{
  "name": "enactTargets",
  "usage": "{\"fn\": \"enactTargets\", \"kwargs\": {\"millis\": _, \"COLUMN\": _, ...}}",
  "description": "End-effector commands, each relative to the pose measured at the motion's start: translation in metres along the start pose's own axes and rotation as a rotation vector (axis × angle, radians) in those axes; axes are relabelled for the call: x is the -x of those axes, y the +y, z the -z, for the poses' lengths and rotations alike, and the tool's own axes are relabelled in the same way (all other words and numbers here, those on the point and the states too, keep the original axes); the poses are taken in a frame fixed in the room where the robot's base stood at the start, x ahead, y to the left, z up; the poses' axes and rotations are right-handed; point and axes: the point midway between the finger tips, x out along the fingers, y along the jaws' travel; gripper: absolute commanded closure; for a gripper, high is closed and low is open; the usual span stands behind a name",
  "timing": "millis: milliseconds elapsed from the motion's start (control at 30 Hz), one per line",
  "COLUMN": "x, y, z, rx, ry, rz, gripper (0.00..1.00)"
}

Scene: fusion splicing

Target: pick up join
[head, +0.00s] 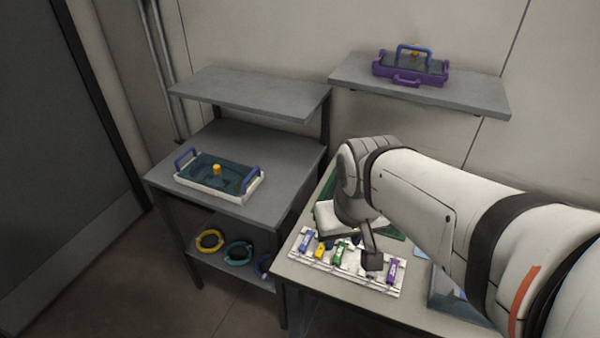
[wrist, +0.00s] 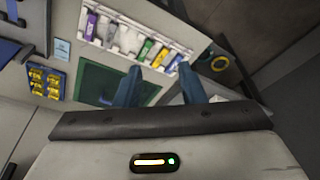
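No object in view can be told for sure as the join. A white rack (head: 325,268) on the near table holds a row of small coloured pieces: blue (head: 306,240), yellow (head: 325,249), green (head: 340,252) and purple (head: 392,271). The wrist view shows the same rack (wrist: 126,41), with purple (wrist: 90,26) at one end and a pale stretch beside it.
A green mat (wrist: 108,84) lies beside the rack, with a holder of yellow pieces (wrist: 47,80) near it. A white tray with blue handles (head: 219,177) stands on the left table. Coloured rings (head: 209,240) lie on its lower shelf. A purple case (head: 410,70) sits on the wall shelf.

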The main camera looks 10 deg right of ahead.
Motion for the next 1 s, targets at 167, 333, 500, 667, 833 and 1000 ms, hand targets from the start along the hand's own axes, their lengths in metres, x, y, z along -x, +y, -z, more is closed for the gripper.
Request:
{"fn": "enactTargets", "kwargs": {"millis": 167, "x": 0.0, "y": 0.0, "z": 0.0, "rx": 0.0, "ry": 0.0, "rz": 0.0, "gripper": 0.62}}
{"fn": "enactTargets", "kwargs": {"millis": 333, "x": -0.008, "y": 0.0, "z": 0.008, "rx": -0.037, "ry": -0.017, "rz": 0.0, "gripper": 0.58}}
{"fn": "enactTargets", "kwargs": {"millis": 500, "x": -0.039, "y": 0.02, "z": 0.039, "rx": -0.177, "ry": -0.075, "rz": -0.002, "gripper": 0.58}}
{"fn": "enactTargets", "kwargs": {"millis": 667, "x": -0.083, "y": 0.021, "z": 0.074, "rx": -0.366, "ry": -0.142, "rz": -0.023, "gripper": 0.58}}
{"fn": "enactTargets", "kwargs": {"millis": 833, "x": -0.127, "y": 0.022, "z": 0.1, "rx": -0.531, "ry": -0.195, "rz": -0.05, "gripper": 0.58}}
{"fn": "enactTargets", "kwargs": {"millis": 1000, "x": -0.152, "y": 0.023, "z": 0.113, "rx": -0.621, "ry": -0.221, "rz": -0.068, "gripper": 0.58}}
